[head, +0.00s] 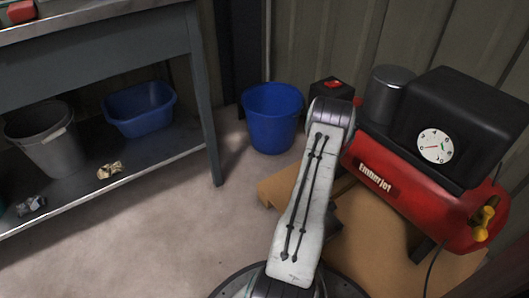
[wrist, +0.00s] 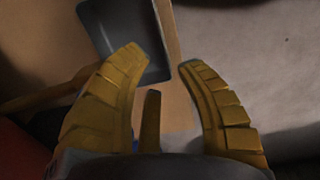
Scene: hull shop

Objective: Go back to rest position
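My gripper (wrist: 166,72) shows in the wrist view with its yellow, ribbed fingers apart and nothing between the tips. It hangs over the edge of a brown board, with a dark rectangular tray-like thing (wrist: 124,35) beyond the left finger. In the head view my white arm rises from the bottom middle and bends away at its purple-grey joint. The gripper itself is hidden there behind the arm.
A red compressor (head: 400,185) labelled Emberjet stands on brown board (head: 365,235) close to the right of my arm. A blue bucket (head: 272,125) stands behind. A metal workbench (head: 110,62) with a lower shelf holding bins is at left. Floor (head: 150,240) at front left is clear.

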